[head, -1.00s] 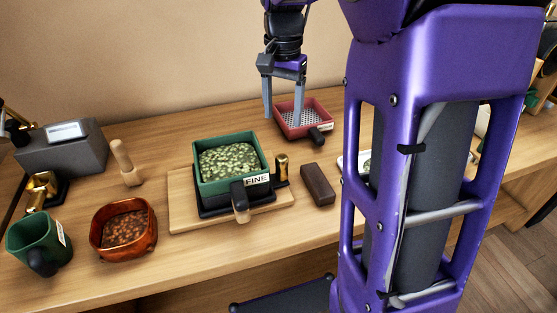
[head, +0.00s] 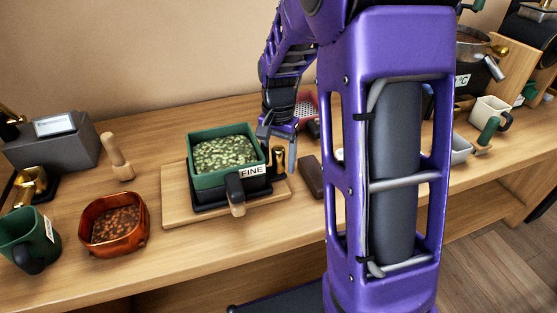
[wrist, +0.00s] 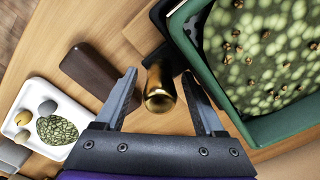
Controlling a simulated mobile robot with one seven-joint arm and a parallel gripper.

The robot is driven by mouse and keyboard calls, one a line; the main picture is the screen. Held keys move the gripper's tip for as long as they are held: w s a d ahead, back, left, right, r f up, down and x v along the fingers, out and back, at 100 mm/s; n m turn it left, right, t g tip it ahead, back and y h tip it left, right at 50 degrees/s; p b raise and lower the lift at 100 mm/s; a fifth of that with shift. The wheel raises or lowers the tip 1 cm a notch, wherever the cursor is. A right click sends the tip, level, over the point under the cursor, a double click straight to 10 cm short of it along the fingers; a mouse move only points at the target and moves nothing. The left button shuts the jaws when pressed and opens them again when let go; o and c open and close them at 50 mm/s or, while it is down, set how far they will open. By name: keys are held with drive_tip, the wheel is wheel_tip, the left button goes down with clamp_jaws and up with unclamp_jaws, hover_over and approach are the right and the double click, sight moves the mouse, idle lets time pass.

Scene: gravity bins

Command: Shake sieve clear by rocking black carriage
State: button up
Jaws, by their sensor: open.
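The green sieve box (head: 192,180), labelled FINE, sits on the black carriage (head: 203,210) on a wooden board (head: 173,205). Mottled green beans fill it, and a few brown bits lie among them in the wrist view. A brass knob (head: 277,158) stands at the carriage's right side. My gripper (head: 272,147) is low beside that side. In the wrist view the fingers of my gripper (wrist: 160,88) are apart, with the brass knob (wrist: 158,88) between them. The right finger is close to the green wall (wrist: 205,75); I cannot tell whether they touch.
A dark brown block (head: 311,177) lies right of the board. A white tray (wrist: 70,97) with stones and a patterned piece is beyond it. An amber bowl (head: 140,212), a green mug (head: 28,238) and a wooden pestle (head: 115,155) stand left. A red sieve (head: 307,107) is behind my gripper.

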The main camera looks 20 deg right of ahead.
drive_tip(key=shift+c, duration=0.2)
clamp_jaws()
drive_tip(key=shift+a, duration=0.1)
idle(1.2)
